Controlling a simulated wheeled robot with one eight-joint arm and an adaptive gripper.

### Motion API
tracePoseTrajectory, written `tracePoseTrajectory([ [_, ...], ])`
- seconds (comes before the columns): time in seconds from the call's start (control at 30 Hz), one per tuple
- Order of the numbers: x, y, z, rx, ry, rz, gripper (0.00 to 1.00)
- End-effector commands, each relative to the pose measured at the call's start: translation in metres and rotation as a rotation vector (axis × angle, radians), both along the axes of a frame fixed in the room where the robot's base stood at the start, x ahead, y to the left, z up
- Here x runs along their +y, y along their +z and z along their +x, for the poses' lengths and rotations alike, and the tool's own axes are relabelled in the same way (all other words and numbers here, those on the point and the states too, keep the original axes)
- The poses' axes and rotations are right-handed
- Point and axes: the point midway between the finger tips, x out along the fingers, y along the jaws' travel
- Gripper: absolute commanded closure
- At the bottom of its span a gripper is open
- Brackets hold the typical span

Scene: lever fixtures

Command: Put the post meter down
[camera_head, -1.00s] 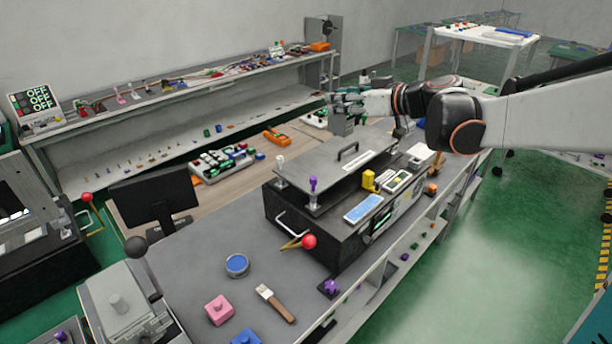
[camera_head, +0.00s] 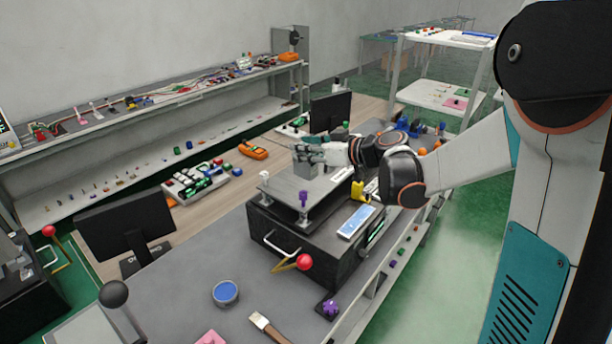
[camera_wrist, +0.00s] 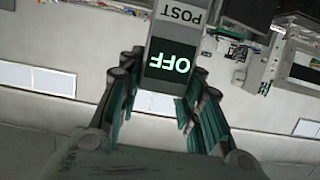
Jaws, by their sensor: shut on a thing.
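The post meter is a grey box with a POST label and a dark screen showing green OFF. In the wrist view the post meter (camera_wrist: 172,62) sits between my gripper's fingers (camera_wrist: 163,90), upside down in the picture. In the head view my gripper (camera_head: 309,152) is shut on the post meter (camera_head: 306,170), over the far part of the grey top plate (camera_head: 290,189) of the black machine. I cannot tell whether the meter touches the plate. My fingers hide its upper part in the head view.
Two monitors, a blue round tin (camera_head: 225,293) and a brush (camera_head: 268,327) are on the bench.

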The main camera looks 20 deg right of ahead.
Motion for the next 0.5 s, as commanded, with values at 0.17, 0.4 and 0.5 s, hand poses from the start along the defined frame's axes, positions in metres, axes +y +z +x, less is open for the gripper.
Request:
tracePoseTrajectory([
  [0.17,0.000,-0.029,0.001,-0.001,0.000,0.001,1.00],
  [0.4,0.000,-0.044,0.000,0.000,0.000,0.000,1.00],
  [0.5,0.000,-0.058,0.001,0.000,0.000,0.000,1.00],
])
